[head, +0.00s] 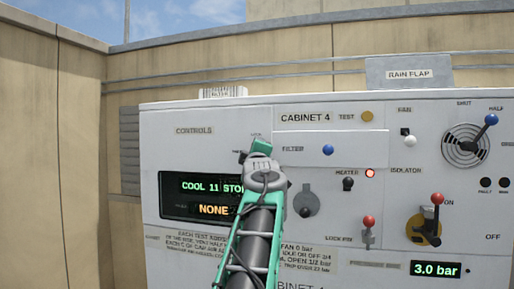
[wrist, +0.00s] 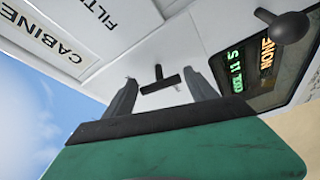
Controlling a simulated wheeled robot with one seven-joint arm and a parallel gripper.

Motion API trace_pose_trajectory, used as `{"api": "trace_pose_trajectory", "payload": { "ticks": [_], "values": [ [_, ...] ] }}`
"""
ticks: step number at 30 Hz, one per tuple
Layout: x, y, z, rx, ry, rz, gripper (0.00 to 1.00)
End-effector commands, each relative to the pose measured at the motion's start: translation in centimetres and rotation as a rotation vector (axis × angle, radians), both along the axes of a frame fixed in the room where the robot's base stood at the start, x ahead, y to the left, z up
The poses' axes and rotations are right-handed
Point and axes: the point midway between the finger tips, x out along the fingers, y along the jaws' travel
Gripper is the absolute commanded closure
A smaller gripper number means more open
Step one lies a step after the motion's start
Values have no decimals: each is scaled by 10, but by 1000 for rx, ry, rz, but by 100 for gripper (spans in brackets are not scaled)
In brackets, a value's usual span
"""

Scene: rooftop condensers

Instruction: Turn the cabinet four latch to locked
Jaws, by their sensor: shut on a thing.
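The cabinet four front (head: 220,117) is a pale panel with a "CABINET 4" label. My gripper (head: 262,146) is at the panel, right of and above the display, by a small label that seems to read "LOCK". In the wrist view, a small dark T-shaped latch handle (wrist: 160,83) sits between the fingers of my gripper (wrist: 162,92), and they are shut on its bar. In the head view my gripper hides the latch, so I cannot tell its exact angle against the labels.
The display (head: 190,196) reads "COOL 11 STO…" and "NONE". A black ball knob (wrist: 290,27) sticks out near my gripper in the wrist view.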

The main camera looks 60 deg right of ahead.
Motion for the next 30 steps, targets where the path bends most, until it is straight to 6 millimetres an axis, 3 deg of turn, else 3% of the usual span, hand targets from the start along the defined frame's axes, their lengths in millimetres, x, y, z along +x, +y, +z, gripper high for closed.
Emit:
{"api": "trace_pose_trajectory", "payload": {
  "ticks": [1, 10, 27, 28, 30],
  "values": [
    [3, -3, -8, 11, 35, 5, 75],
    [3, -3, -10, -7, 164, 6, 75],
    [3, -4, -14, -5, 197, 6, 74],
    [3, -4, -14, -5, 197, 6, 32],
    [3, -4, -13, -6, 196, 6, 26]
  ]
}}
